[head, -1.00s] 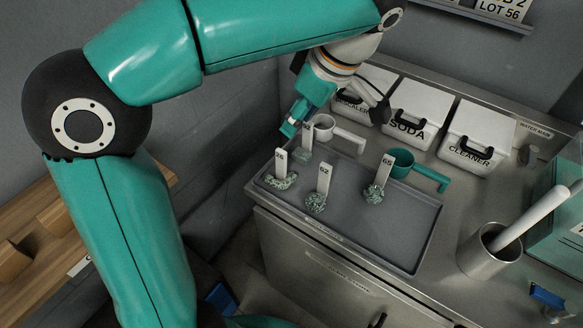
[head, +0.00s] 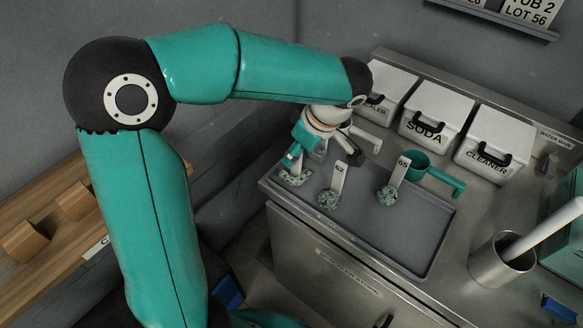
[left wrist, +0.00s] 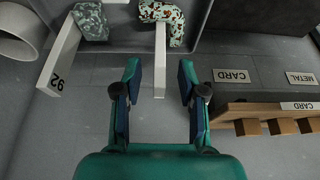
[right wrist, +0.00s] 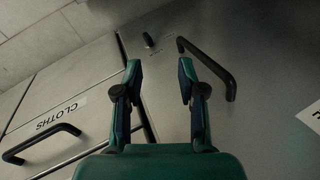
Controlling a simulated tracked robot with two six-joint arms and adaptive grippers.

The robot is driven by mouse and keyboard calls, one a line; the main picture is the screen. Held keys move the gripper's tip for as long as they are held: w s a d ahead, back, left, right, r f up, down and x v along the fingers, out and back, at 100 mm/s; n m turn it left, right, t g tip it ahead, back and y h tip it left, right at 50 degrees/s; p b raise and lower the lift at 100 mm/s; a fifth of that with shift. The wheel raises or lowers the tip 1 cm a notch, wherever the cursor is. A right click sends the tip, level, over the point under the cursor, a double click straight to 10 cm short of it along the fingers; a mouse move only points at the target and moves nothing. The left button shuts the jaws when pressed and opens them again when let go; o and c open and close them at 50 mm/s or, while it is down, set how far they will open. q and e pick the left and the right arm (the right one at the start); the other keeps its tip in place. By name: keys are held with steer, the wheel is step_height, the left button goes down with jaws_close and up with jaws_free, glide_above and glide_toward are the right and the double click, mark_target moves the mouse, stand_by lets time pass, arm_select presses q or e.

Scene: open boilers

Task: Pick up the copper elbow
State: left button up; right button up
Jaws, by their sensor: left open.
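A curved, green-crusted piece with reddish patches (left wrist: 165,28), probably the copper elbow, lies on the grey tray (head: 400,235). In the head view, it is at the tray's left end (head: 295,180). A plain white tag (left wrist: 160,58) stands up from it between my left fingers. My left gripper (head: 293,160) is open above the piece and hides part of it; its fingers also show apart in the left wrist view (left wrist: 160,75). Crusted lumps tagged 62 (head: 329,200) and 65 (head: 387,196) lie further right. My right gripper (right wrist: 158,78) is open and empty before cabinet fronts.
Another tagged lump (left wrist: 90,20) lies beside the piece in the left wrist view. Behind the tray are a teal scoop (head: 418,165), a white handle (head: 365,138) and lidded white bins (head: 427,131). A metal pot (head: 497,262) stands right. The tray's right half is bare.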

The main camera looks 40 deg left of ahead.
arm_select(q)
steer(key=shift+x, duration=1.05)
jaws_close()
steer(key=shift+r, duration=0.2)
